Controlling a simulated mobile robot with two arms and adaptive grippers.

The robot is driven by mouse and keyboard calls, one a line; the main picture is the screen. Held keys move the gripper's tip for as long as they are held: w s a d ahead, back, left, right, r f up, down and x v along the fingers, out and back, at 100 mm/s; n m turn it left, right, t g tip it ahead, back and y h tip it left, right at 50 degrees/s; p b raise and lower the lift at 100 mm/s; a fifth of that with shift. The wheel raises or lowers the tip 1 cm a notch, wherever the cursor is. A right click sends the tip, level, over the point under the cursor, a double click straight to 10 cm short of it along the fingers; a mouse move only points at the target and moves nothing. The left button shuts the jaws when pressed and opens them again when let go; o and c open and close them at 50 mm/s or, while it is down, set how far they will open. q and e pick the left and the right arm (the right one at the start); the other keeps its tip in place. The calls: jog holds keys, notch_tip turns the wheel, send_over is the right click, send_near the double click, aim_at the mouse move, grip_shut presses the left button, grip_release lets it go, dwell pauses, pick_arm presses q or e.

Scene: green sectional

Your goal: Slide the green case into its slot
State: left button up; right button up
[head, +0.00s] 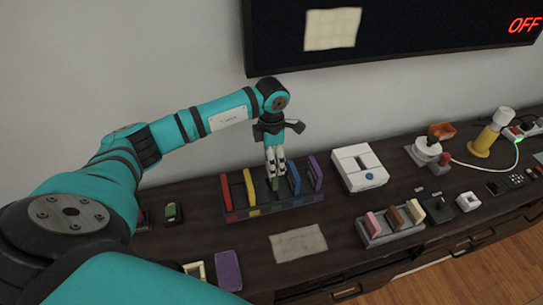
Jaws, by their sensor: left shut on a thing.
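A dark rack (262,211) stands on the dark wooden cabinet top. It holds a red case (226,192), a yellow case (250,187), a blue case (294,178) and a purple case (316,172), all upright. My left gripper (275,176) points down over the rack, shut on the green case (275,185) between the yellow and blue cases. Only a small part of the green case shows below the fingers. I cannot tell how deep it sits in the slot. My right gripper is not in view.
A white box (359,168) stands just right of the rack. A paper sheet (298,244) lies in front. A second rack (392,238) with pink, brown and cream pieces stands front right. A purple block (228,270) lies front left. A black screen (400,27) hangs above.

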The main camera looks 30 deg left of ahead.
pick_arm(q)
jog(key=shift+f+b, duration=1.35)
jog(key=shift+f, duration=0.65)
jog(key=shift+b, duration=0.3)
jog(key=shift+f, duration=0.2)
dwell(0.4)
jog(key=shift+f+b, duration=0.35)
jog(key=shift+b, duration=0.15)
jog(key=shift+f+b, duration=0.6)
jog(key=shift+f, duration=0.1)
jog(key=shift+f+b, duration=1.25)
jog(key=shift+f, duration=0.35)
